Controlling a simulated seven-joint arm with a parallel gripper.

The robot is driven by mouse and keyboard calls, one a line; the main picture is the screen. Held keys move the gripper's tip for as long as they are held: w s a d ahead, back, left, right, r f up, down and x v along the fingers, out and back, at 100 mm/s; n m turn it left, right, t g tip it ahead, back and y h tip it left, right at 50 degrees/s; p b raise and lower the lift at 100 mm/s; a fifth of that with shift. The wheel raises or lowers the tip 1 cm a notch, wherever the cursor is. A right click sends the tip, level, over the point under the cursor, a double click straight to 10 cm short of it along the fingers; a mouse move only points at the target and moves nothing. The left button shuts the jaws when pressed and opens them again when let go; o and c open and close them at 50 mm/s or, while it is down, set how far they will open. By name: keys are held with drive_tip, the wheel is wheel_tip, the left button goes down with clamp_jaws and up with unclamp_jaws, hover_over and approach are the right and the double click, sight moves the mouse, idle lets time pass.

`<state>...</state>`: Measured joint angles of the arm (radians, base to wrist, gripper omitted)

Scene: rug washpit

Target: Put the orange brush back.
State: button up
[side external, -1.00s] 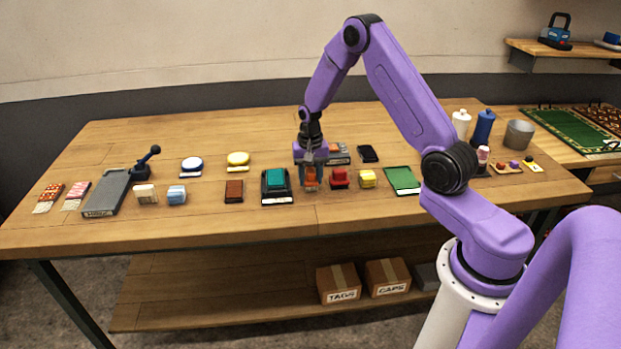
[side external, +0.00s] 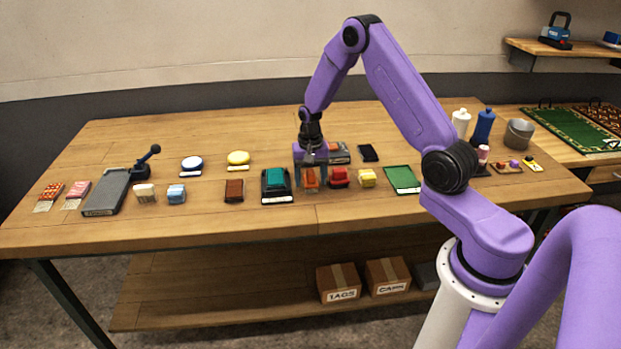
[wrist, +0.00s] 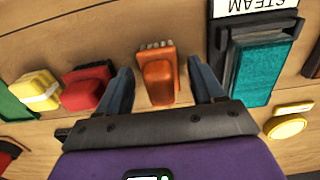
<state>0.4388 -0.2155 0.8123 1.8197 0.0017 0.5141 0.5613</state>
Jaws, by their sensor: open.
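The orange brush (side external: 310,177) lies on the wooden bench in a row, between a teal block on a black holder and a red brush. In the wrist view the orange brush (wrist: 158,82) has pale bristles at its far end. My gripper (side external: 310,187) is low over the bench, pointing down. In the wrist view my gripper (wrist: 160,72) is open, one finger on each side of the orange brush, with visible gaps. The brush appears to rest on the bench.
Close by are the red brush (side external: 339,177), a yellow brush (side external: 367,178) and the teal block (side external: 275,179). A grey and orange item (side external: 340,148) sits behind the gripper. A green book-like item (side external: 402,178) lies to the right. The bench front is clear.

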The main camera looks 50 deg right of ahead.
sight(310, 173)
wheel_tip(310, 173, up, 11)
drive_tip(key=shift+r, duration=0.3)
drive_tip(key=s+a+r+n, duration=0.3)
drive_tip(key=s+a+n, duration=0.25)
drive_tip(key=a, duration=0.35)
drive_tip(key=s+a+r+n, duration=0.3)
drive_tip(key=s+a+n, duration=0.25)
drive_tip(key=a, duration=0.25)
drive_tip(key=s+a+n, duration=0.1)
drive_tip(key=s+n, duration=0.4)
drive_tip(key=s, duration=0.6)
drive_tip(key=s+a+r+n, duration=0.1)
drive_tip(key=s+n, duration=0.4)
drive_tip(key=s, duration=0.6)
drive_tip(key=shift+a+r+n, duration=0.25)
drive_tip(key=shift+n, duration=0.05)
